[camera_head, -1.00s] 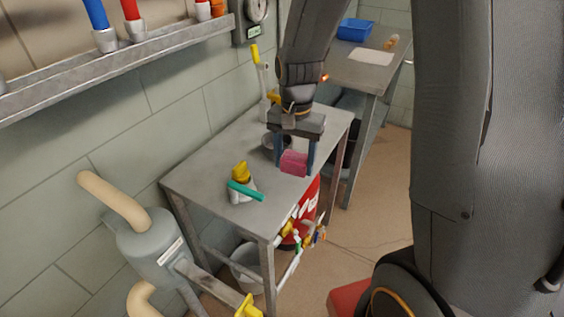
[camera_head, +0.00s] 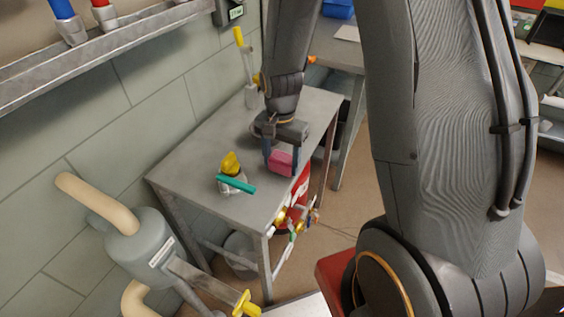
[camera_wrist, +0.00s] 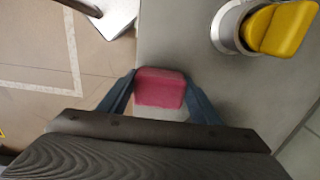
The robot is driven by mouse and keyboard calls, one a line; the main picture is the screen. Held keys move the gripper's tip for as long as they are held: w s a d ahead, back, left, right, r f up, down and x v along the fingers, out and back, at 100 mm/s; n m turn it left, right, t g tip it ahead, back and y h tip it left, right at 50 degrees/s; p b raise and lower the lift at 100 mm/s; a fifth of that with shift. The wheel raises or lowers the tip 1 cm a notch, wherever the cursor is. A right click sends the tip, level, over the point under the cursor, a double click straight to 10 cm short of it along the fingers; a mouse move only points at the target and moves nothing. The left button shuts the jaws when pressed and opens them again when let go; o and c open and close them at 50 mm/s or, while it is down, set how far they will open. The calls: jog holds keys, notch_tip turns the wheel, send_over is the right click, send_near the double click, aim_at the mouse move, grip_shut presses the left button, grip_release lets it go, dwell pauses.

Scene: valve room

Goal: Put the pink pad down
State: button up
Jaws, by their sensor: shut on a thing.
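The pink pad (camera_head: 283,160) is a small rounded block held between the two blue-grey fingers of my gripper (camera_head: 281,161). In the wrist view the pink pad (camera_wrist: 160,88) sits between the fingertips of my gripper (camera_wrist: 160,90), which press on its two sides. The gripper points down over the grey metal table (camera_head: 215,205), close to its front edge. The table top (camera_wrist: 185,40) also shows beyond the pad in the wrist view. I cannot tell whether the pad touches the table or hangs just above it.
A cup with a yellow part (camera_head: 231,170) and a teal bar (camera_head: 236,184) stand on the table left of the gripper. A tall yellow-topped tool (camera_head: 240,45) stands at the back.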

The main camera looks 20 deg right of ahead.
aim_at(281, 159)
jog(key=shift+f, duration=0.4)
jog(key=shift+f, duration=0.2)
jog(key=o, duration=1.1)
jog(key=shift+r, duration=0.1)
notch_tip(281, 159, up, 12)
jog(key=shift+b, duration=0.9)
jog(key=s+f+n, duration=0.1)
jog(key=s+n, duration=0.8)
jog(key=s, duration=0.1)
jog(key=shift+s+d+f+t, duration=0.2)
jog(key=shift+s+d+t, duration=0.1)
jog(key=shift+t, duration=0.1)
